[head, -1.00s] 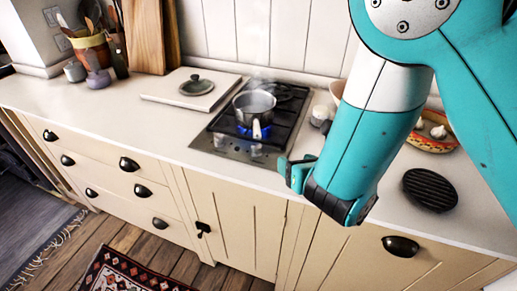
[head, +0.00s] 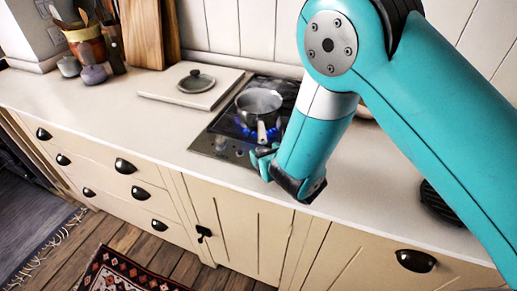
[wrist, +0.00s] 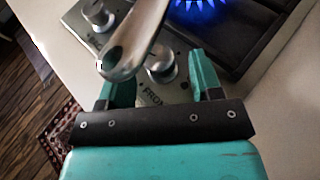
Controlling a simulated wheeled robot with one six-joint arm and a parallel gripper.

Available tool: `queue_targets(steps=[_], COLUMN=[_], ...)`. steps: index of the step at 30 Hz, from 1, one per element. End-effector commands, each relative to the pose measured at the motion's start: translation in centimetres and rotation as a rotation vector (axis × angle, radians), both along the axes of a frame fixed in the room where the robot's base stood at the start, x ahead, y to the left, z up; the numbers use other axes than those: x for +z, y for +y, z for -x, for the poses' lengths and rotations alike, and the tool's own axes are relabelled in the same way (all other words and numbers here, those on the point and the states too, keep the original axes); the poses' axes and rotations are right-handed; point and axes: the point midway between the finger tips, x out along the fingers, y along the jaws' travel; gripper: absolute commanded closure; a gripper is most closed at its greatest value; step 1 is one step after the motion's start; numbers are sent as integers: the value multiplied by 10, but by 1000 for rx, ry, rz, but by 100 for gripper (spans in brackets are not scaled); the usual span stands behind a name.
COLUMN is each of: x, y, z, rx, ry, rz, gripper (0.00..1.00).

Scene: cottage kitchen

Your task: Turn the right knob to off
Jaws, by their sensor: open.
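The right knob (wrist: 162,66) is a round metal knob on the hob's steel front strip. In the wrist view it sits between my open fingertips, apart from them as far as I can see, and the pan handle (wrist: 138,38) partly covers it. My gripper (wrist: 160,80) is open and empty. In the head view my gripper (head: 262,160) is at the hob's front right and hides the right knob. The left knob (wrist: 98,14) is farther off in the wrist view; it also shows in the head view (head: 221,143). A blue flame (wrist: 195,3) burns.
A metal saucepan (head: 259,104) stands on the lit burner of the hob (head: 203,146), its handle pointing forward over the knobs, close to my fingers. A white board (head: 165,96) with a lid (head: 197,81) lies left of the hob.

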Motion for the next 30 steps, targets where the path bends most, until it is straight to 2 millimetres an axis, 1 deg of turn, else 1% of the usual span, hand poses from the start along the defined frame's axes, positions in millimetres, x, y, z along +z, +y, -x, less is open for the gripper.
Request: queue_targets(steps=[3,13,14,15,17,18,20,21,30], x=[-5,-5,-5,-5,-5,-5,-5,-5,-7], y=[2,5,5,5,5,5,5,4,5], z=[-4,-5,-5,-5,-5,-5,-5,-5,-4], rx=[-4,-1,-1,-1,-3,-3,-3,-3,-25], ry=[1,1,1,1,1,1,1,1,0], rz=[-1,0,0,0,-1,-1,-1,-1,0], gripper=[41,41,43,53,66,76,89,90,90])
